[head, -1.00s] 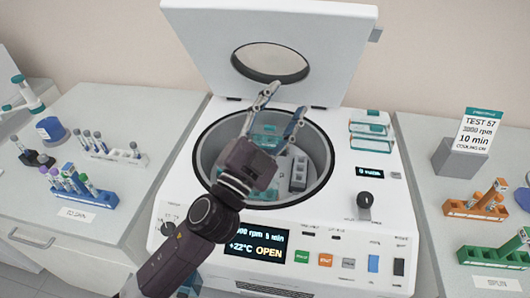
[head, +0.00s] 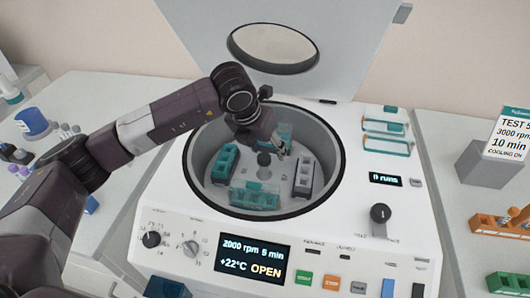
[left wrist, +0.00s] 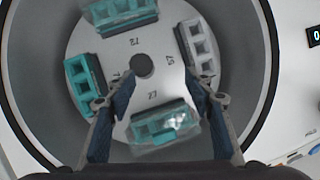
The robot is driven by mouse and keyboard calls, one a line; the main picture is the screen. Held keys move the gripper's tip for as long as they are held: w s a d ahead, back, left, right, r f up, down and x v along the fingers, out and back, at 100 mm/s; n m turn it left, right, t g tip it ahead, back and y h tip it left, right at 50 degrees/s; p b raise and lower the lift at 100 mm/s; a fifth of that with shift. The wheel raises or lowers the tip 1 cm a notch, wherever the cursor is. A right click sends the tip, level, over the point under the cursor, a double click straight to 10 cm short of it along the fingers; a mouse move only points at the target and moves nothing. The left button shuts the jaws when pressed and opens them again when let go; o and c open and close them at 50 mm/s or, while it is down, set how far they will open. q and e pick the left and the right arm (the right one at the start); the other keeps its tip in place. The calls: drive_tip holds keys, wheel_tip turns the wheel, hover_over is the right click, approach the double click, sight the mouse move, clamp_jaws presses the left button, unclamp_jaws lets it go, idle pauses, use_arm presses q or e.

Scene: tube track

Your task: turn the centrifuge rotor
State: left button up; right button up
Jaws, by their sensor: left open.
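The open centrifuge (head: 212,235) holds a round grey rotor (head: 281,172) with a dark central hub (head: 264,160). The rotor carries a teal rack (head: 224,163) at the left, a teal rack in a clear bucket (head: 255,197) at the front and a grey rack (head: 303,178) at the right. Another teal rack at the back is partly hidden by my arm. My left gripper (left wrist: 160,88) is open and points down into the bowl. In the left wrist view, its fingers straddle the near part of the rotor (left wrist: 160,88), beside the hub (left wrist: 141,66); contact cannot be told. My right gripper is out of view.
The bowl wall surrounds my gripper closely. The raised lid (head: 330,20) stands behind. A control panel with an OPEN display (head: 253,258) is at the front. Teal-rimmed clear buckets (head: 388,140) lie on the right deck. Tube racks (head: 498,222) stand on the right bench.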

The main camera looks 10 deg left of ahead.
sight(264, 156)
use_arm(q)
drive_tip(key=shift+y, duration=0.5)
drive_tip(key=w+f, duration=0.1)
drive_tip(key=w+a+f+p, duration=0.1)
drive_tip(key=f, duration=0.1)
drive_tip(key=w+a+f, duration=0.1)
drive_tip(key=f, duration=0.1)
drive_tip(key=shift+w+f+p, duration=0.1)
drive_tip(key=shift+f+p, duration=0.15)
drive_tip(key=shift+p, duration=0.1)
drive_tip(key=shift+w+d+f, duration=0.1)
drive_tip(key=shift+w+f, duration=0.1)
drive_tip(key=shift+f, duration=0.4)
clamp_jaws()
